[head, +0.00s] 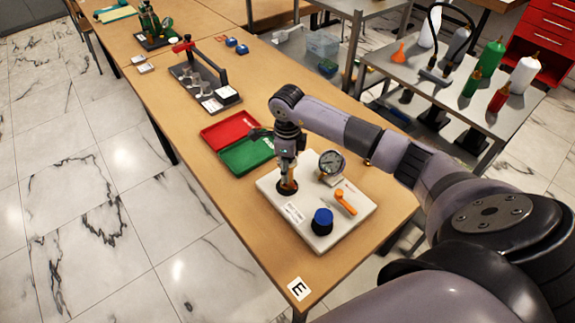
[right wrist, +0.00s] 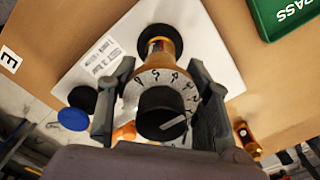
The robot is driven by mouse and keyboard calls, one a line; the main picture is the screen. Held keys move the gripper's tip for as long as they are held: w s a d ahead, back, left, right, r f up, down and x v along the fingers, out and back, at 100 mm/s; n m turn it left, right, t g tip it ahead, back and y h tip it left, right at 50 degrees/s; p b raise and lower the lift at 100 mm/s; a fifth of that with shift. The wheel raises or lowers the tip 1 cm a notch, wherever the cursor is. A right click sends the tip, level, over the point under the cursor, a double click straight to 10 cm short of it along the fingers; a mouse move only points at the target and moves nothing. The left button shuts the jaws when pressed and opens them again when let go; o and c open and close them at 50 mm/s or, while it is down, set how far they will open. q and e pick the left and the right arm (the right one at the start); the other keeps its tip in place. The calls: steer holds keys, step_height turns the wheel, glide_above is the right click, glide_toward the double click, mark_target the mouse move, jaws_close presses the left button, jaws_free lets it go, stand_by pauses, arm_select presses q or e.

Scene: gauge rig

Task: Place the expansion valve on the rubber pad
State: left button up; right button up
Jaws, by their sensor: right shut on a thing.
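The expansion valve (right wrist: 160,77) has a brass-coloured body, a white numbered collar and a black knob. My right gripper (right wrist: 160,110) is shut on it, with a finger on either side of the collar. In the head view my right gripper (head: 287,163) points down over the white board (head: 272,187), and the valve's brass lower end (head: 288,183) shows below it. The round black rubber pad (head: 280,188) lies on the board, directly under the valve; it also shows in the right wrist view (right wrist: 143,36). I cannot tell whether the valve touches it. My left gripper is not in view.
The board also carries a gauge (head: 331,162), an orange lever (head: 345,202) and a blue-topped knob (head: 322,217). Red (head: 228,127) and green (head: 244,155) trays lie behind it. A small brass fitting (right wrist: 246,138) is near the board. Bare table lies in front.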

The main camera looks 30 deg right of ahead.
steer(key=shift+f, duration=0.2)
steer(key=o, duration=1.4)
steer(key=shift+r, duration=0.1)
steer(key=shift+r, duration=0.15)
steer(key=shift+w+r, duration=0.1)
steer(key=shift+r, duration=0.2)
step_height(320, 180, up, 11)
steer(key=b, duration=0.3)
steer(key=shift+r, duration=0.2)
